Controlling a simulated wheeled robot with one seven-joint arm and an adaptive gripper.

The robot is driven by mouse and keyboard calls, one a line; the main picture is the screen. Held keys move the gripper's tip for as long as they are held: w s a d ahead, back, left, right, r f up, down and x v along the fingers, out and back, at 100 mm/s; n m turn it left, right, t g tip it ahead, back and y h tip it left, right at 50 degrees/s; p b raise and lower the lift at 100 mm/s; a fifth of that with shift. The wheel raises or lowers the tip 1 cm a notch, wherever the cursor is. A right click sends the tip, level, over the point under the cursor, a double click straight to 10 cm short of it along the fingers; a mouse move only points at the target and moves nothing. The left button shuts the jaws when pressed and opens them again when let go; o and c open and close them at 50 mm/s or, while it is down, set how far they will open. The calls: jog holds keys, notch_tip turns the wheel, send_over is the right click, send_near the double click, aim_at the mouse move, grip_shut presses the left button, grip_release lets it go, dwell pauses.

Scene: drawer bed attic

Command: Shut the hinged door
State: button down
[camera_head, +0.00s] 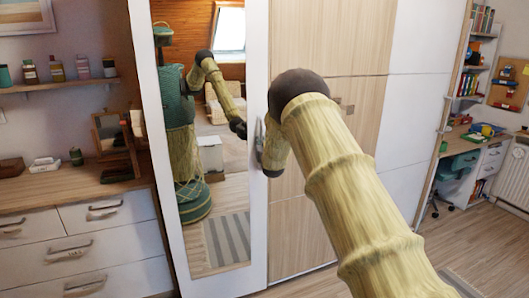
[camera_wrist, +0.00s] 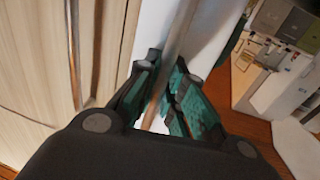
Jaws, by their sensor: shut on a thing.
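The hinged door is a tall white-framed panel (camera_head: 256,215) with a mirror (camera_head: 222,170) at the left end of the wardrobe. Its slim upright handle (camera_head: 258,136) is on the right side of the frame. My gripper (camera_head: 263,150) is at this handle, partly hidden by my arm. In the wrist view my teal-fingered gripper (camera_wrist: 165,95) is shut on the bar-like handle (camera_wrist: 176,48), with a white panel (camera_wrist: 157,28) behind it. I cannot tell from these views how far the door stands open.
Wood-faced wardrobe panels (camera_head: 330,45) stand right of the door. A white dresser (camera_head: 90,245) with a wooden top is close on its left, below a shelf (camera_head: 60,86) of jars. A desk and shelves stand at far right. Some wooden floor (camera_head: 470,240) is clear there.

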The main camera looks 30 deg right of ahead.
jog(key=shift+w+d+r, duration=0.15)
jog(key=shift+w, duration=0.3)
jog(key=shift+w+d+r, duration=0.15)
jog(key=shift+w, duration=0.3)
jog(key=c, duration=1.5)
grip_release()
jog(key=shift+w+d, duration=0.1)
jog(key=shift+a+f, duration=0.2)
jog(key=shift+w, duration=0.1)
jog(key=v, duration=1.2)
